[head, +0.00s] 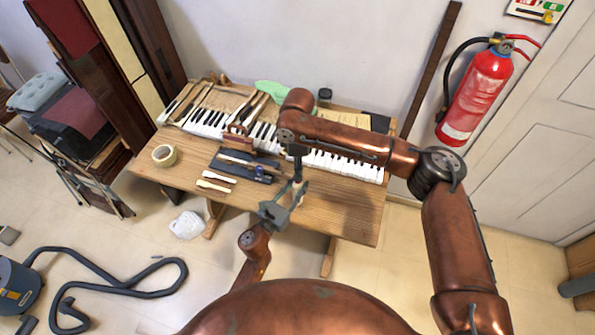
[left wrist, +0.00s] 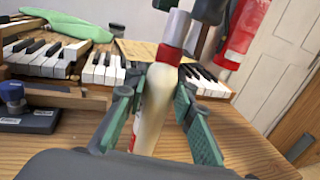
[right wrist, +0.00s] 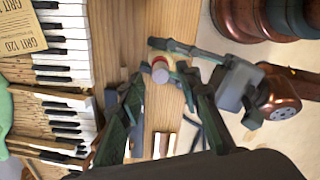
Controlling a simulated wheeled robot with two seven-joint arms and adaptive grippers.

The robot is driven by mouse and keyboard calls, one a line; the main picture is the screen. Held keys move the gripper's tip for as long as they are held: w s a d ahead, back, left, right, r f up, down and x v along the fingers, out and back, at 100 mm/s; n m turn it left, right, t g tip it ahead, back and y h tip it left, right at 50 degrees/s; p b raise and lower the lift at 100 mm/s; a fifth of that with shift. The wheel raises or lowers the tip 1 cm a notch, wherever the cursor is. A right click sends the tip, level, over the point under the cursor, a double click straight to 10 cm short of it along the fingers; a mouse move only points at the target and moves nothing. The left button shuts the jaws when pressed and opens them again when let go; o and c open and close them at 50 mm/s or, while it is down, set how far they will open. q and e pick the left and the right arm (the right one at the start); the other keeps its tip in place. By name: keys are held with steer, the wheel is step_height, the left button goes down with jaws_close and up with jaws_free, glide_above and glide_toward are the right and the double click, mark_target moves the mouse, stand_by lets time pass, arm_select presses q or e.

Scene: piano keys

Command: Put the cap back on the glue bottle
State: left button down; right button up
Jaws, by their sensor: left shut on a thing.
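The cream glue bottle (left wrist: 152,108) stands upright between the fingers of my left gripper (left wrist: 155,112), which is shut on it. Above its shoulder is a red band (left wrist: 169,54) with a pale piece (left wrist: 178,26) on top; I cannot tell which part is the cap or whether it is seated. In the head view my left gripper (head: 285,199) is over the table's front part. My right gripper (right wrist: 165,78) comes down from above. Its fingers are apart, on either side of the pale and red bottle top (right wrist: 160,70), with gaps visible between.
The wooden table (head: 335,210) carries a piano keyboard (head: 340,166), a tape roll (head: 164,155), a dark tray (head: 235,170) and a green cloth (head: 272,90). Bare wood lies at the front right. A fire extinguisher (head: 475,95) hangs on the wall at right.

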steer(key=shift+r, duration=1)
steer(key=shift+c, duration=0.3)
step_height(320, 180, up, 4)
steer(key=shift+f+n, duration=0.2)
steer(key=shift+n, duration=0.2)
steer(key=shift+f, duration=0.1)
glide_above(298, 188)
steer(key=w, duration=0.2)
steer(key=shift+f, duration=3.95)
steer(key=shift+c, duration=0.5)
